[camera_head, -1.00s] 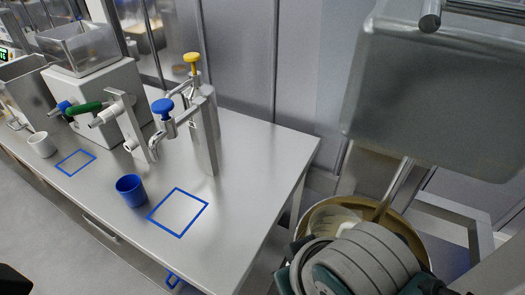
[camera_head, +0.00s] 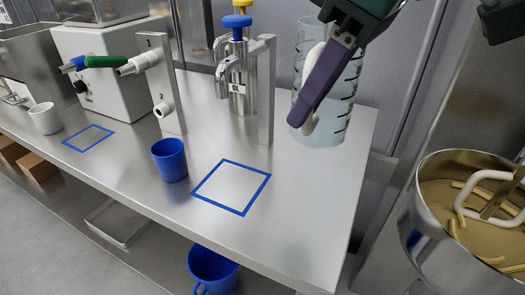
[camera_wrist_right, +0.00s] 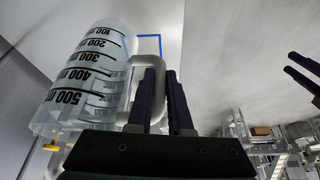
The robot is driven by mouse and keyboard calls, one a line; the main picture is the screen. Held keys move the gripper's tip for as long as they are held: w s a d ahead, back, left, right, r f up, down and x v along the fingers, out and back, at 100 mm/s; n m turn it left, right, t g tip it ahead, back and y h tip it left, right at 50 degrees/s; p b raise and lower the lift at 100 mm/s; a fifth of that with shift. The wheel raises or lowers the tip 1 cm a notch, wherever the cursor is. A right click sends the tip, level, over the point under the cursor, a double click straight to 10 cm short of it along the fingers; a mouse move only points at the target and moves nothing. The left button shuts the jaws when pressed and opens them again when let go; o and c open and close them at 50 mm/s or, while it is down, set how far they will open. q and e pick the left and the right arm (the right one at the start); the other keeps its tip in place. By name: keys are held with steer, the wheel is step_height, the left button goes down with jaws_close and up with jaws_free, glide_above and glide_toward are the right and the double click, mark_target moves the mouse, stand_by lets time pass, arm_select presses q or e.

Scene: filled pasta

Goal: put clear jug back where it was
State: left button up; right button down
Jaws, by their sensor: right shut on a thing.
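The clear jug (camera_head: 345,98) is a tall see-through measuring jug with dark marks and a white handle (camera_head: 308,120). My right gripper (camera_head: 304,122) is shut on that handle. The jug appears near upright over the right end of the steel table; I cannot tell its height above the top. In the right wrist view the jug (camera_wrist_right: 88,75) stands left of my fingers (camera_wrist_right: 160,85), its numbers upside down. A blue square outline (camera_head: 207,202) lies bare on the table, left of the jug. Dark finger-like parts at the wrist view's right edge may be my left gripper (camera_wrist_right: 300,77).
A blue cup (camera_head: 169,160) stands left of the square, and a white cup (camera_head: 45,118) farther left by a second outline (camera_head: 88,150). Taps (camera_head: 238,70) rise behind the square. A metal pot with pasta (camera_head: 408,210) is at the right. A blue bucket (camera_head: 212,270) is below.

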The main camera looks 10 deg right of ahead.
steer(key=shift+f+b, duration=0.6)
steer(key=shift+f, duration=8)
steer(key=shift+f, duration=0.2)
steer(key=c, duration=0.8)
jaws_free()
steer(key=shift+c, duration=0.2)
